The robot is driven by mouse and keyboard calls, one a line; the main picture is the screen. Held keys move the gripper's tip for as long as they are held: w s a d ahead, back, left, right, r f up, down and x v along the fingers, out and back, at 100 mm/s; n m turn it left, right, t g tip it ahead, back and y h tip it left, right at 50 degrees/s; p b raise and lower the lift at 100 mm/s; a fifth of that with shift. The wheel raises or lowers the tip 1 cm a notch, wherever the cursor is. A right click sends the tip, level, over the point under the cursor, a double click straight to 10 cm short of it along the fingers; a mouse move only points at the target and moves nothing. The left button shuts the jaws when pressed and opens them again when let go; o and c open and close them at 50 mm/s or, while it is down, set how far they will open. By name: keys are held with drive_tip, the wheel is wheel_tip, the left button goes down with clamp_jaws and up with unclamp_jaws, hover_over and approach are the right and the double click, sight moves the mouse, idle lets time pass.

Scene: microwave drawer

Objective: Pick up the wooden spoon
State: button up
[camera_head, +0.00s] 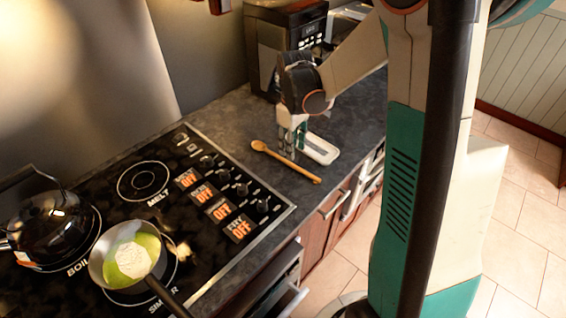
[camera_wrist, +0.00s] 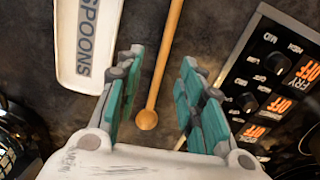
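The wooden spoon (camera_head: 300,170) lies on the dark countertop beside the stove, its bowl end toward the stove and its handle toward the counter's front edge. In the wrist view the spoon (camera_wrist: 162,67) runs between my two fingers, with the round bowl nearest my palm. My gripper (camera_head: 292,148) points down over the spoon and hides a little of the counter behind it. The wrist view shows my gripper (camera_wrist: 163,70) open, with a gap on both sides of the spoon. I cannot tell its exact height above the counter.
A white spoon rest (camera_head: 320,149) marked "SPOONS" lies close beside the spoon, and it also shows in the wrist view (camera_wrist: 90,40). The stove (camera_head: 160,215) holds a pan (camera_head: 128,257) and a kettle (camera_head: 52,228). A coffee machine (camera_head: 280,40) stands behind my gripper.

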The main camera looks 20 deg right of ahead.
sight(291, 163)
drive_tip(key=shift+s+a+f+b, duration=0.1)
drive_tip(key=shift+f+b, duration=0.45)
drive_tip(key=shift+f, duration=1.05)
drive_tip(key=shift+s+a+f+b, duration=0.1)
drive_tip(key=shift+f+b, duration=0.45)
drive_tip(key=shift+f, duration=1)
clamp_jaws()
